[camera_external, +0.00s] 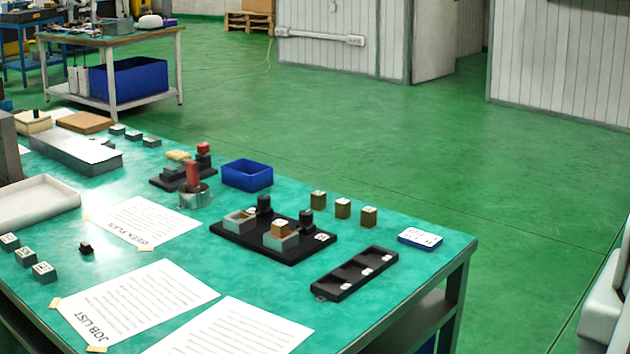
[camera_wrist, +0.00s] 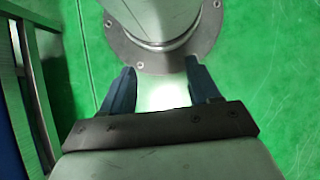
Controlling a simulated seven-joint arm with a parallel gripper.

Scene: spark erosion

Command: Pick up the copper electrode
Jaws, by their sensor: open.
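Another brownish block (camera_external: 281,229) sits in a grey holder on a black base plate (camera_external: 262,252). I cannot tell which one is the copper electrode. My gripper (camera_wrist: 160,68) is open and empty in the wrist view, with dark blue fingers apart over green floor and my own base. It does not show in the external view, and no block shows in the wrist view.
A black compartment tray (camera_external: 356,273) and a blue-and-white card (camera_external: 420,238) lie near the blocks. A blue bin (camera_external: 247,175) and a metal cup with a red-handled item (camera_external: 193,193) stand farther back. Papers (camera_external: 140,300) cover the front; small grey blocks (camera_external: 44,272) stand left.

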